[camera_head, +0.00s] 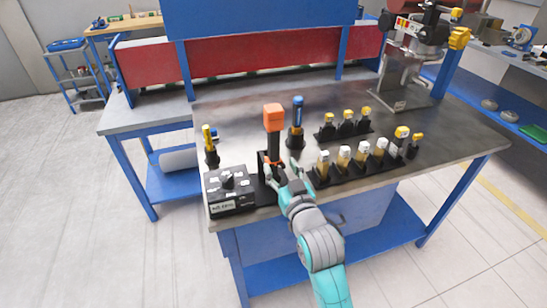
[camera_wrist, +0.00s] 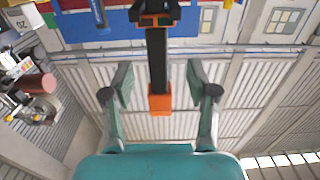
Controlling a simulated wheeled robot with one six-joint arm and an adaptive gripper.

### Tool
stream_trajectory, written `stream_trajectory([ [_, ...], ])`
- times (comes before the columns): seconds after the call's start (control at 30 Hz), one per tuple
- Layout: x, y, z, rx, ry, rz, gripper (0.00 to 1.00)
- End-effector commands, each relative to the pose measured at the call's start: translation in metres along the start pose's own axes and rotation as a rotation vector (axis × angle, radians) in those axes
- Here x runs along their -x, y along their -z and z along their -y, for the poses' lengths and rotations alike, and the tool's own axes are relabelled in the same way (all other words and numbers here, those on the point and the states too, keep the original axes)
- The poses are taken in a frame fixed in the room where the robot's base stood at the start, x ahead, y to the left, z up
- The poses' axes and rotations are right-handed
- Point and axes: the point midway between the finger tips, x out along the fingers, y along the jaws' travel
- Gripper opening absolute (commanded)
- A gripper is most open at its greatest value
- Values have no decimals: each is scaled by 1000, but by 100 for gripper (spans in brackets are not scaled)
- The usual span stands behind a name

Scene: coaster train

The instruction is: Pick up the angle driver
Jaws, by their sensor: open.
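The tool at my gripper, which I take to be the angle driver (camera_head: 273,119), has an orange block head and a black shaft. It stands upright in a black holder near the table's front edge. My gripper (camera_head: 281,172) is low in front of it, with its fingers spread. In the wrist view the black shaft (camera_wrist: 157,60) and an orange end (camera_wrist: 160,103) lie between the two open fingers of my gripper (camera_wrist: 158,78), with gaps on both sides. The holder partly hides the lower shaft in the head view.
A black box with a knob (camera_head: 229,191) sits just left of the holder. A blue-topped tool (camera_head: 297,115) stands behind right, and a yellow-topped tool (camera_head: 209,140) at left. Racks of yellow and white-topped tools (camera_head: 345,157) stand close on the right.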

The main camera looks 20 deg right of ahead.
Motion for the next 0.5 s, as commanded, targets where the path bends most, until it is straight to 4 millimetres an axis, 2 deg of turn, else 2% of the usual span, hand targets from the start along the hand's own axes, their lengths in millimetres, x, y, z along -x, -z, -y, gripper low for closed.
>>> stream_trajectory([
  [0.1, -17, 0, 0, 0, 0, 0, 58],
  [0.37, -34, -1, -1, 0, -1, 0, 58],
  [0.5, -54, -3, -4, 0, -1, 0, 58],
])
